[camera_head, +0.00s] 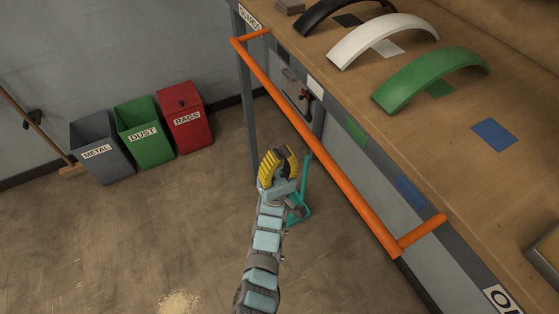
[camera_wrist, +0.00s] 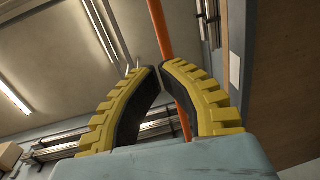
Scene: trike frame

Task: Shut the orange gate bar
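The orange gate bar (camera_head: 315,147) is a long rail along the bench's front side, with a short arm at each end reaching back to the bench edge. My gripper (camera_head: 277,153), with yellow ribbed fingers, is left of the bar in the head view, apart from it in the picture. In the wrist view, the fingertips of my gripper (camera_wrist: 160,67) nearly meet, with nothing seen held between them. The bar (camera_wrist: 158,28) passes behind the right finger there. The exact distance from fingers to bar cannot be told.
The wooden bench (camera_head: 470,190) carries black, white (camera_head: 380,38) and green (camera_head: 430,75) curved fenders. Metal, dust (camera_head: 145,133) and rags bins stand by the wall. A teal stand (camera_head: 305,190) is beside my arm. Floor at lower left is mostly clear.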

